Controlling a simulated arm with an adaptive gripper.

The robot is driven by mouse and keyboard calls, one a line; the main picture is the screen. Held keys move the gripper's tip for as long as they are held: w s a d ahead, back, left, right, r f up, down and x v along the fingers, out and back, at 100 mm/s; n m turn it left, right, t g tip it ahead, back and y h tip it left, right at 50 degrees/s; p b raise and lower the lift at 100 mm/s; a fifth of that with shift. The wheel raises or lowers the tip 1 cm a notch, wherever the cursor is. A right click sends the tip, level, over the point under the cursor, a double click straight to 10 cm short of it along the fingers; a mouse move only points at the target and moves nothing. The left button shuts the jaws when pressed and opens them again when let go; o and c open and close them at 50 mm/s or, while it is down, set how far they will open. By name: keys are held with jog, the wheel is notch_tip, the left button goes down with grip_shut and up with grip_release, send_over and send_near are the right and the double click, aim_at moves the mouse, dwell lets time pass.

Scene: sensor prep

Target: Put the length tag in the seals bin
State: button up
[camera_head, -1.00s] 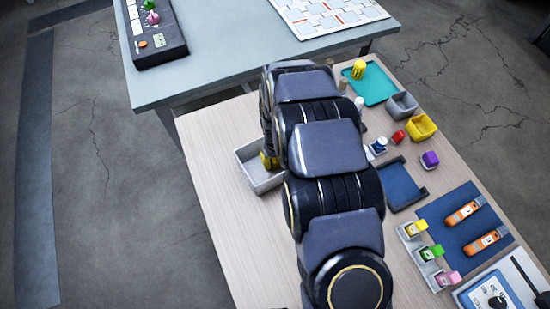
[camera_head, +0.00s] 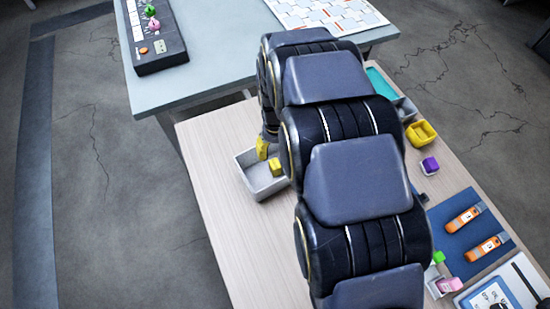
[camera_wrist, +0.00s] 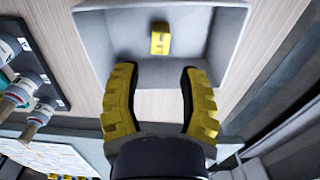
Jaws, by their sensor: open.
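A small yellow length tag (camera_head: 275,168) with dark print lies inside a grey open bin (camera_head: 248,177) at the table's left edge. In the wrist view, the tag (camera_wrist: 160,39) rests on the floor of the bin (camera_wrist: 195,45), towards its top side in the picture. My gripper (camera_head: 263,149) has yellow fingertips and is just above the bin. In the wrist view, my gripper (camera_wrist: 160,75) is open and empty, its fingers apart from the tag. No label on the bin is readable.
My arm hides the table's middle. On the right are a yellow bin (camera_head: 414,136), a purple block (camera_head: 429,165), a blue mat (camera_head: 448,236) with orange tools, and green and pink tags (camera_head: 449,286). A grey table (camera_head: 215,70) stands behind. The wooden table's front left (camera_head: 240,250) is clear.

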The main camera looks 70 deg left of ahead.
aim_at(277, 164)
jog(key=shift+r, duration=1.7)
jog(key=w+d+r+m, duration=0.4)
jog(key=w+d+r, duration=0.25)
jog(key=d, duration=0.35)
jog(key=w+d+r+m, duration=0.45)
jog(key=w+d, duration=0.25)
jog(key=d, duration=0.4)
jog(key=s+d+r+m+g, duration=0.1)
jog(key=s+d+r+m, duration=0.15)
jog(key=d, duration=0.55)
jog(key=s+d+r+m, duration=0.1)
jog(key=d+r+m, duration=0.15)
jog(key=d, duration=0.45)
jog(key=s+d+r+m, duration=0.1)
jog(key=s+d+m, duration=0.3)
jog(key=s+d, duration=0.4)
jog(key=shift+s+r+g, duration=0.15)
jog(key=shift+s+g, duration=0.25)
jog(key=shift+s, duration=0.35)
